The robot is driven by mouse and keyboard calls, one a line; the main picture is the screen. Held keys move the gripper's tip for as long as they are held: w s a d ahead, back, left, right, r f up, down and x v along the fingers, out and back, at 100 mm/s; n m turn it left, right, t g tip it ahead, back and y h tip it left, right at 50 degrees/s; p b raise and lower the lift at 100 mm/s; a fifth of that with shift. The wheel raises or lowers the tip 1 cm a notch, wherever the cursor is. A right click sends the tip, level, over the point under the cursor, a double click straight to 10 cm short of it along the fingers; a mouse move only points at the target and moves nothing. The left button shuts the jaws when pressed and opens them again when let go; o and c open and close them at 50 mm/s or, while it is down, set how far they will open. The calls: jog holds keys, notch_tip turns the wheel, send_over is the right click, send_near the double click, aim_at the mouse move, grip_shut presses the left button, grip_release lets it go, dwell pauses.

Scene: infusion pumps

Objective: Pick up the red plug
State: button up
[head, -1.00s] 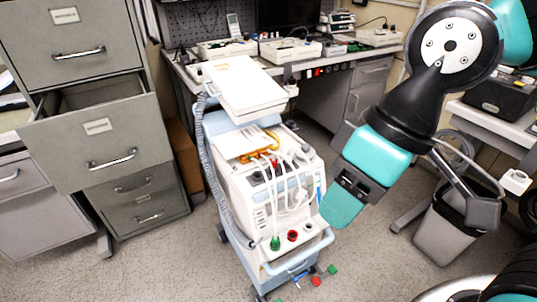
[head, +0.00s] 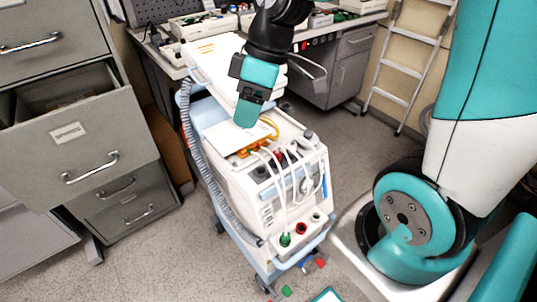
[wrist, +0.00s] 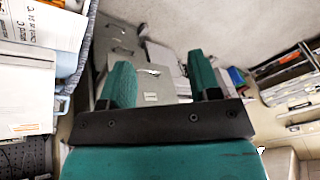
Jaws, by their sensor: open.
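A red round fitting (head: 301,228) sits on the front ledge of the white medical machine (head: 262,208), beside a green plug (head: 285,240) with a white hose. Another small red piece (head: 320,263) shows low at the cart's front right; I cannot tell which is the red plug. My gripper (head: 244,114) hangs over the back of the machine, near its upper shelf, well behind and above both red pieces. In the wrist view its two teal fingers (wrist: 160,82) stand apart with nothing between them. No red plug is clear in the wrist view.
A grey cabinet (head: 85,140) with an open drawer stands left. A workbench (head: 335,35) with devices is behind the machine. A ladder (head: 405,70) leans at the back right. White hoses cross the machine's front. A ribbed hose (head: 190,150) runs down its left side.

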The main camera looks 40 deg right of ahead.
jog(key=w+d+f+n, duration=0.1)
jog(key=w+d+f, duration=0.2)
jog(key=d, duration=0.3)
jog(key=w+d+f+n, duration=0.1)
jog(key=w+d+f, duration=0.15)
jog(key=d, duration=0.35)
jog(key=n+t, duration=0.1)
jog(key=n, duration=0.1)
send_near(277, 150)
jog(key=shift+p+x, duration=2)
jog(key=shift+x, duration=3.35)
jog(key=shift+d+f, duration=0.1)
jog(key=shift+d, duration=0.1)
grip_shut()
